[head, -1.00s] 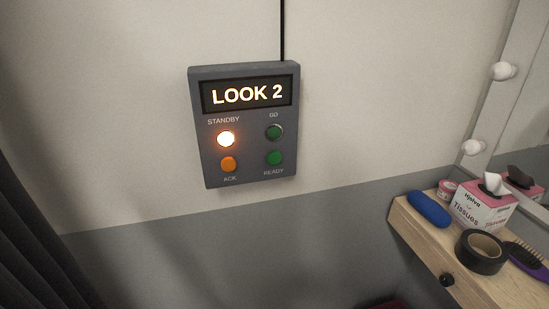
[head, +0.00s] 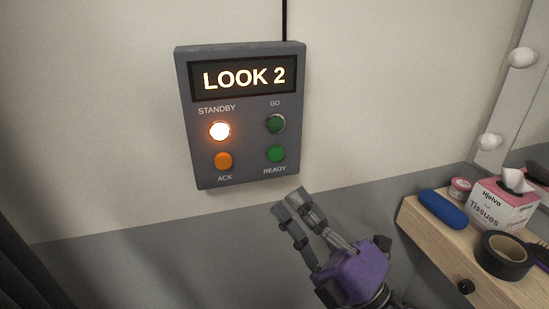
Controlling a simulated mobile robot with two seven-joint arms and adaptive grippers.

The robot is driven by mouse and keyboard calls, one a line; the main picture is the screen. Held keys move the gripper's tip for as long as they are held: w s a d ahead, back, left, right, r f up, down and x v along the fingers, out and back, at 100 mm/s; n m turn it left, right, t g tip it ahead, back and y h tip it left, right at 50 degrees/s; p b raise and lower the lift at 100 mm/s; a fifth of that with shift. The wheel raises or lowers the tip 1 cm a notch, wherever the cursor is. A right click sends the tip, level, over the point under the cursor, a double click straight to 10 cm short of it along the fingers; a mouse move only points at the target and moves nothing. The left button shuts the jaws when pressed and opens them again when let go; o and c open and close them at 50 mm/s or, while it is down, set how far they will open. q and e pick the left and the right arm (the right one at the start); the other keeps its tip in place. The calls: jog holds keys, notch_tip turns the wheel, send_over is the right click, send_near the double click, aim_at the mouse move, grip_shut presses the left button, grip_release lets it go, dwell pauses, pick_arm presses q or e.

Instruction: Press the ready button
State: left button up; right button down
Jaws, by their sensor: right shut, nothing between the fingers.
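A grey wall panel (head: 245,184) has a display reading "LOOK 2". The green ready button (head: 276,154) is at its lower right, above the label READY. The orange ACK button (head: 223,161) is to its left. The standby light (head: 219,131) glows bright, and a darker green GO light (head: 275,124) is above the ready button. My right gripper (head: 292,204), with a purple body, is shut and empty. Its fingertips are just below the panel's lower right edge in the picture, below the ready button and apart from it. My left gripper is not in view.
A wooden shelf (head: 425,221) at the right holds a blue case (head: 442,209), a tissue box (head: 500,208), a black tape roll (head: 504,254) and a small pink tin (head: 461,187). A dark curtain (head: 25,270) hangs at the lower left. The wall around the panel is clear.

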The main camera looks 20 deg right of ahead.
aim_at(276, 153)
jog(key=shift+s+a+r+n+g+y, duration=0.2)
jog(key=shift+a+r+n+y, duration=0.15)
jog(key=shift+n, duration=0.25)
jog(key=shift+s+a+r+n+g+y, duration=0.1)
jog(key=shift+a+r+n+g+y, duration=0.2)
jog(key=shift+n, duration=0.3)
jog(key=shift+w, duration=0.15)
jog(key=shift+w+a, duration=0.1)
jog(key=shift+w, duration=4.25)
jog(key=shift+w, duration=0.4)
